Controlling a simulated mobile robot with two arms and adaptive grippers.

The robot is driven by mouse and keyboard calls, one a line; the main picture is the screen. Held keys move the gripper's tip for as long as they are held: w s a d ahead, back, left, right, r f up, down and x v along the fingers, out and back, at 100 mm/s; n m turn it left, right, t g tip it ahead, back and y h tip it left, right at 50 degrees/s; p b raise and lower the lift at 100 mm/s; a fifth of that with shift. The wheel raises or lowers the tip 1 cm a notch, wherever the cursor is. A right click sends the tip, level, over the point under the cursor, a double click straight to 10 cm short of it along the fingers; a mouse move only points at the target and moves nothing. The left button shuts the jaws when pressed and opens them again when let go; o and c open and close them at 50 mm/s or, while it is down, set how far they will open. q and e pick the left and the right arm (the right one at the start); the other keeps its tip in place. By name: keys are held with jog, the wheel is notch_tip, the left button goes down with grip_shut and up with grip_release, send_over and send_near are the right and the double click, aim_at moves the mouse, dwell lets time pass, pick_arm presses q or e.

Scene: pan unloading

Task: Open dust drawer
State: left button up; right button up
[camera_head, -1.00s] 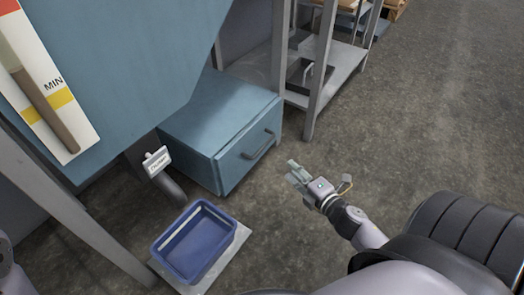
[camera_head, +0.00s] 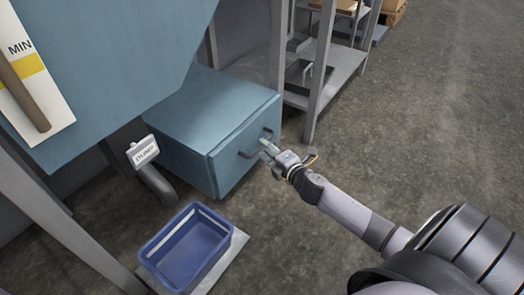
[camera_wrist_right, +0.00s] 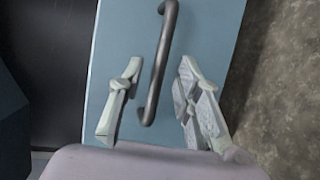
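The dust drawer (camera_head: 205,125) is a blue box low under the blue hopper, and its front faces my right arm. Its dark bar handle (camera_head: 248,151) is on that front; it also shows in the right wrist view (camera_wrist_right: 160,65). My right gripper (camera_head: 268,150) is at the handle in the head view, covering part of it. In the right wrist view the right gripper (camera_wrist_right: 155,92) is open, with one finger on each side of the handle's near end. I cannot tell whether a finger touches the handle. My left gripper is not in view.
A blue bin (camera_head: 190,247) stands on a pale plate at the front left, below a spout with a DUMP sign (camera_head: 144,152). A grey metal shelf (camera_head: 335,80) stands right behind the drawer. The floor (camera_head: 425,125) to the right is clear.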

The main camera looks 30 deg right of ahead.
jog(key=shift+w+f+b, duration=0.15)
jog(key=shift+w+b, duration=0.1)
jog(key=shift+w, duration=0.5)
jog(key=shift+w+f+b, duration=0.1)
jog(key=shift+w+b, duration=0.1)
jog(key=shift+w, duration=0.5)
jog(key=shift+c, duration=0.5)
grip_shut()
